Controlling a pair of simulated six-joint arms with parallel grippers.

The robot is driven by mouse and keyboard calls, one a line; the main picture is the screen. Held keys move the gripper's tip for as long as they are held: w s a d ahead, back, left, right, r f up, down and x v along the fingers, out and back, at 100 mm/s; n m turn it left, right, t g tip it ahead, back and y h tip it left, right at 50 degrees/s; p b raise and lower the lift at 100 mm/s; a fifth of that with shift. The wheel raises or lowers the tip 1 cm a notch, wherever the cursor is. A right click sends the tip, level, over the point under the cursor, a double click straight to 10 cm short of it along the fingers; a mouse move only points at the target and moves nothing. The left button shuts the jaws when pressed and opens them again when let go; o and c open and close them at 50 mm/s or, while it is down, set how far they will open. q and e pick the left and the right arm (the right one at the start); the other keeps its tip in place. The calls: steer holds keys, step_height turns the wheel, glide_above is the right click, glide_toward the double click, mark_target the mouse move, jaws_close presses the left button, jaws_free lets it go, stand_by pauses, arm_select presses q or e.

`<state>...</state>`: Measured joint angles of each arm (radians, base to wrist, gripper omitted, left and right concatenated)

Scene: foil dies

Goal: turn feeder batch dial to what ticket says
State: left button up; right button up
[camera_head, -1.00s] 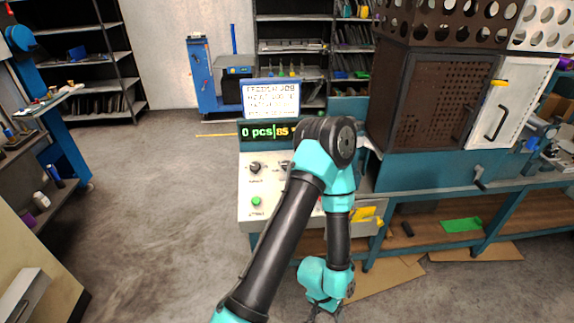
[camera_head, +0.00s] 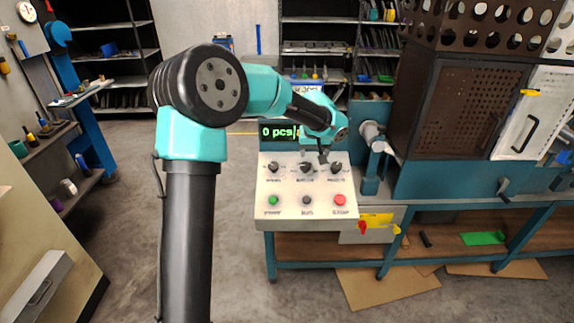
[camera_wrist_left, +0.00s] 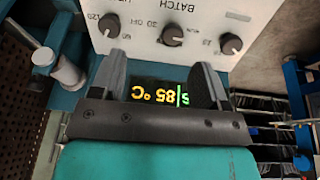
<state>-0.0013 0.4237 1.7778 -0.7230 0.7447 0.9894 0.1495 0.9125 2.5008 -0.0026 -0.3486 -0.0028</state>
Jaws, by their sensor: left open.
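The batch dial (camera_head: 306,168) is the middle of three black knobs on the white control panel (camera_head: 262,188). In the left wrist view, which is upside down, this dial (camera_wrist_left: 171,35) has BATCH lettered beside it; its pointer is too small to read. My left gripper (camera_head: 325,157) is open and empty, above the panel near the middle and right knobs. In the left wrist view its fingers (camera_wrist_left: 161,62) are spread in front of the display, apart from the knobs. The ticket (camera_head: 303,88) is mostly hidden behind my left arm. My right gripper is out of view.
The display (camera_head: 278,131) shows 0 pcs; the wrist view shows 85 °C. Green (camera_head: 273,200), dark (camera_head: 306,200) and red (camera_head: 339,200) buttons lie below the knobs. A grey cylinder on a teal post (camera_head: 371,135) and a brown perforated cabinet (camera_head: 462,110) stand right of the panel.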

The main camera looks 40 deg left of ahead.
mark_target(305, 165)
arm_select(q)
steer(key=shift+n+y, duration=0.5)
steer(key=shift+y, duration=0.1)
steer(key=a+r, duration=0.2)
steer(key=r, duration=0.2)
steer(key=shift+w+a+r, duration=0.2)
steer(key=shift+a, duration=0.2)
steer(key=shift+f, duration=0.1)
steer(key=x, duration=1.7)
steer(key=shift+w+d+f, duration=0.1)
steer(key=shift+w+f, duration=0.05)
steer(key=shift+w, duration=0.15)
steer(key=shift+c, duration=0.5)
steer(key=c, duration=0.8)
